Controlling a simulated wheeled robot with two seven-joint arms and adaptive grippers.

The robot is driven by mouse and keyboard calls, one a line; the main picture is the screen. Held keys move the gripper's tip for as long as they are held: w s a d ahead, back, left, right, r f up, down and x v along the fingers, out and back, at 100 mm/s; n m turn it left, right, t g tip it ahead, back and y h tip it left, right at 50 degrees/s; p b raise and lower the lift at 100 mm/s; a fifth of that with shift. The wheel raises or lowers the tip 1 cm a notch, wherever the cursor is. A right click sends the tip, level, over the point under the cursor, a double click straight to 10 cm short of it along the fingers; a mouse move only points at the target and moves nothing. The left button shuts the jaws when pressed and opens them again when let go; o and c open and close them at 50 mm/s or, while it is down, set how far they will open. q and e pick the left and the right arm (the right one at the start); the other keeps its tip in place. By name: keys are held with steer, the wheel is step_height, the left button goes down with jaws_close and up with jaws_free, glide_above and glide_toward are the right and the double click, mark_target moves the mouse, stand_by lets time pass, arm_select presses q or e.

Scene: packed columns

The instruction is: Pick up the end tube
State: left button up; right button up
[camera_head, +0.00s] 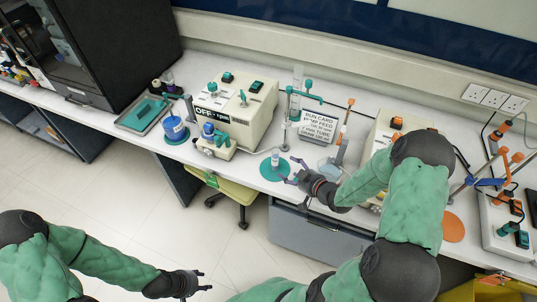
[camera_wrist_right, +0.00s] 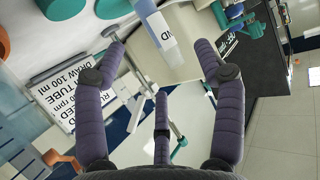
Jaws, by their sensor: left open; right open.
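The end tube (camera_head: 275,158) is a small pale tube with a blue band, standing on a round teal pad (camera_head: 267,172) near the bench's front edge. In the right wrist view the tube (camera_wrist_right: 157,22) shows large at the top, with "ND" legible on its label. My right gripper (camera_head: 288,180) is open and empty, just right of and in front of the tube. In the wrist view its spread fingers (camera_wrist_right: 160,50) point toward the tube, which lies between and beyond them. My left gripper (camera_head: 206,281) is open and empty, low over the floor, away from the bench.
A run card (camera_head: 318,127) stands behind the tube, beside a teal-topped stand (camera_head: 291,105). A teal tray (camera_head: 144,113) lies further left. An orange pad (camera_head: 453,227) is at the right.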

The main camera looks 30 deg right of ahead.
mark_target(277, 159)
steer(key=x, duration=0.2)
steer(key=b+x, duration=0.1)
steer(key=x, duration=0.2)
steer(key=shift+w+d+r, duration=0.2)
steer(key=shift+w+d, duration=0.05)
steer(key=shift+w, duration=0.2)
steer(key=b+x, duration=0.1)
steer(key=x, duration=0.1)
steer(key=b+x, duration=0.1)
steer(key=x, duration=0.1)
steer(key=shift+w+d+f, duration=0.1)
steer(key=shift+w+f, duration=0.1)
steer(key=shift+f, duration=0.3)
steer(key=shift+w, duration=0.25)
arm_select(q)
steer(key=f, duration=0.3)
steer(key=shift+w, duration=0.35)
arm_select(e)
steer(key=c, duration=1.3)
